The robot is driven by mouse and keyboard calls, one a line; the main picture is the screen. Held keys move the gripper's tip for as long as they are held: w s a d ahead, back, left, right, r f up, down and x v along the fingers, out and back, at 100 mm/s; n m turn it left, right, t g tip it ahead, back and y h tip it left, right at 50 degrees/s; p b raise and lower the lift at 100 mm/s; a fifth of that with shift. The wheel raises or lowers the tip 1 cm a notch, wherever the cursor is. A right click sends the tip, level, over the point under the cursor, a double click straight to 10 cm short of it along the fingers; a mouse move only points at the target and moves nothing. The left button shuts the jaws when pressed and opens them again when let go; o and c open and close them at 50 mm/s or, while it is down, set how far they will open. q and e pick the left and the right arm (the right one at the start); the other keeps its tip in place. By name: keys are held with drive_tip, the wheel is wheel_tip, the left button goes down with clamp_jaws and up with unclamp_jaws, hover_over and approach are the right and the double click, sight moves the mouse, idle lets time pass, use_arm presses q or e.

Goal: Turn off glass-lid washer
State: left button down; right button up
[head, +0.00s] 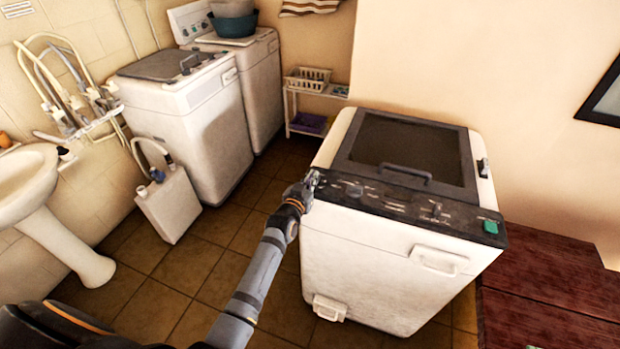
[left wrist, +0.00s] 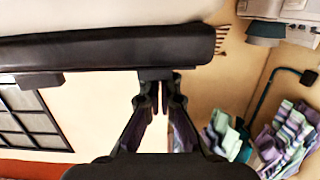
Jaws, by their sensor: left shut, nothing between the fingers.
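The glass-lid washer (head: 365,270) is a white top-loader with a dark glass lid (head: 405,145), which is closed. Its black control panel (head: 400,203) runs along the front top edge, with small knobs (head: 436,209) and a green button (head: 490,227) at the right end. My left gripper (head: 312,180) is at the panel's left end, its fingers together and empty. In the left wrist view, the shut fingertips (left wrist: 157,82) are at a small dark block beside the long black panel edge (left wrist: 110,45); contact is unclear. My right gripper is not in view.
Another white washer (head: 195,130) and a taller white machine (head: 262,85) stand at the back left. A small white container (head: 168,205) stands on the tiled floor. A white sink (head: 28,185) is at left. Dark red wood (head: 550,290) lies right of the washer.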

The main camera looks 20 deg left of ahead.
use_arm(q)
drive_tip(key=r+p, duration=0.2)
drive_tip(key=r, duration=0.1)
drive_tip(key=w+r+p, duration=0.1)
drive_tip(key=r+p, duration=0.1)
drive_tip(key=shift+a, duration=0.1)
drive_tip(key=s+b, duration=0.1)
drive_tip(key=s, duration=0.1)
drive_tip(key=shift+s+f+b, duration=0.3)
drive_tip(key=shift+f+b, duration=0.05)
drive_tip(key=shift+f, duration=0.05)
drive_tip(key=s+r+b, duration=0.1)
drive_tip(key=s+r, duration=0.2)
drive_tip(key=s, duration=0.4)
drive_tip(key=shift+s+r+b, duration=0.15)
drive_tip(key=shift+s+b, duration=0.05)
drive_tip(key=shift+b, duration=0.1)
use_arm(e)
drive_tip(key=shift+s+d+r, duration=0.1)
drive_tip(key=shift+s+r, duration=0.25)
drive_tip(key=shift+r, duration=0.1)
